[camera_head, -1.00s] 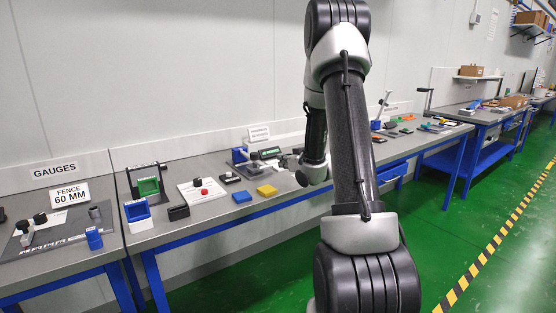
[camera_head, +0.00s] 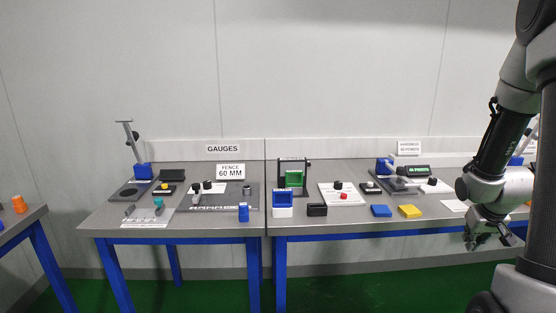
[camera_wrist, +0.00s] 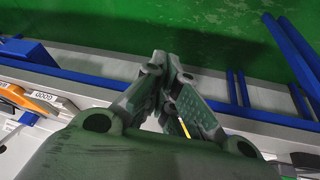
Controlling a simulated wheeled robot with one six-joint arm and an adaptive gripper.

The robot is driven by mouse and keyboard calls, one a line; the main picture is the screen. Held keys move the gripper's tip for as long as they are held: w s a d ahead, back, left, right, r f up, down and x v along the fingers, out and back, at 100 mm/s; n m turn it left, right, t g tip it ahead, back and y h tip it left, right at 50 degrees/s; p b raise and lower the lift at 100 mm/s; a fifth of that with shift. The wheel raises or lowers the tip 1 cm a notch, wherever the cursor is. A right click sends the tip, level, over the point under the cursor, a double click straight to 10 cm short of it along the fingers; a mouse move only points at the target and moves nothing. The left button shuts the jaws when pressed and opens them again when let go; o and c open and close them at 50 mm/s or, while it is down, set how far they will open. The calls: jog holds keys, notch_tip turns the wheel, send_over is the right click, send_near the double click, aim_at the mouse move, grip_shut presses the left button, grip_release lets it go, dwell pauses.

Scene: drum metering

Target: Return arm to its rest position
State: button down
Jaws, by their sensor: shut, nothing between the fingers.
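My gripper (camera_head: 489,241) is at the right of the head view, at the end of my grey and black arm. It hangs at the front edge of the right bench (camera_head: 345,228), pointing down. In the wrist view my gripper's fingers (camera_wrist: 163,62) come together at the tips, shut with nothing visible between them. Behind them are green floor and blue bench bars. My arm is bent and runs up the right edge of the picture, where part of it is cut off.
An orange piece (camera_head: 19,204) sits at far left. Green floor (camera_head: 385,285) lies open in front.

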jog(key=s+a+r+n+y, duration=0.2)
jog(key=s+a+r, duration=1.7)
jog(key=r, duration=0.3)
jog(key=shift+s+a, duration=0.25)
jog(key=shift+a, duration=0.1)
